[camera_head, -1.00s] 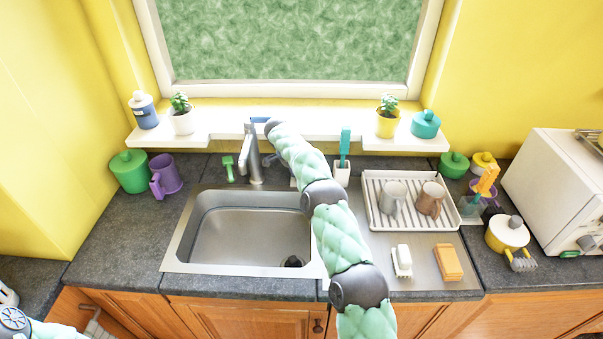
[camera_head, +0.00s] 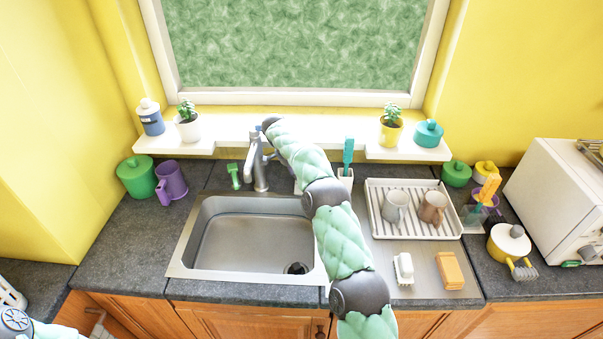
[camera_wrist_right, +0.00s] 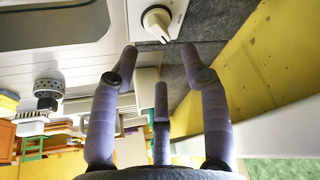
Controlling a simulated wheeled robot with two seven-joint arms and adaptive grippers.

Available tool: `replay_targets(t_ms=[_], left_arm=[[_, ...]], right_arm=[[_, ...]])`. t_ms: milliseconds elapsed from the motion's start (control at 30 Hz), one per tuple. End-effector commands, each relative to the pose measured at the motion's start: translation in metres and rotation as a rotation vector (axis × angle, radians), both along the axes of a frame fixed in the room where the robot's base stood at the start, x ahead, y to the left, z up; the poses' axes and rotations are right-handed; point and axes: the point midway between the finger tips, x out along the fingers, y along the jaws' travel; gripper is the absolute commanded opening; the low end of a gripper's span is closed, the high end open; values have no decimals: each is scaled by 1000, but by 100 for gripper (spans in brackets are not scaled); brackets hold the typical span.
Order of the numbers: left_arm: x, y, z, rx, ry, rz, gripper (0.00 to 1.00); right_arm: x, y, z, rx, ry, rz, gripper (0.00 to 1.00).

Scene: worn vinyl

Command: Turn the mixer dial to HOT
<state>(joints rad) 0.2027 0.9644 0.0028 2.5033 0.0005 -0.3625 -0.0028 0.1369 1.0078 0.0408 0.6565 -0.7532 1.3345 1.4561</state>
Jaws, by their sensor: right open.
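The mixer dial (camera_wrist_right: 157,22) is a round white knob with a pointer, on a pale panel at the top of the right wrist view. Its pointer is toward the bottom of that view; the markings are too small to read. My right gripper (camera_wrist_right: 159,55) is open and empty, its fingertips just short of the dial and apart from it. In the head view my right arm reaches over the counter beside the sink's faucet (camera_head: 258,165); the arm hides the gripper and the dial. My left gripper is out of view; only a bit of that arm shows at lower left.
The metal sink (camera_head: 185,255) lies left of my right arm. A dish rack (camera_head: 418,228) with two mugs, a blue-green brush (camera_head: 348,152) in a holder and a sill (camera_head: 235,135) with potted plants are near. Dark counter is free at left.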

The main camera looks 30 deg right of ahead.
Motion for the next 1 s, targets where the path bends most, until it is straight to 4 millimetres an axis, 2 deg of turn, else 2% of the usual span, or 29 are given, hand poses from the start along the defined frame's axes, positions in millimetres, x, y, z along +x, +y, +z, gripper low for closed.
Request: replay_targets(t_ms=[33, 100, 300, 467, 800, 1000], left_arm=[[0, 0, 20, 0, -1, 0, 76], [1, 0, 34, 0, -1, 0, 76], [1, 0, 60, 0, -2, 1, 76], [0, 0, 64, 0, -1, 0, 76], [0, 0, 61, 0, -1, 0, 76], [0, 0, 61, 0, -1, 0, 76]], right_arm=[[-1, -1, 9, -1, 5, 3, 46], [-1, -3, 10, 1, 3, 5, 46], [-4, -6, 7, 4, 2, 11, 46], [-5, -7, -1, 5, 2, 14, 46], [-3, -24, -44, 6, 4, 13, 46], [-2, -32, -63, 5, 1, 14, 46]])
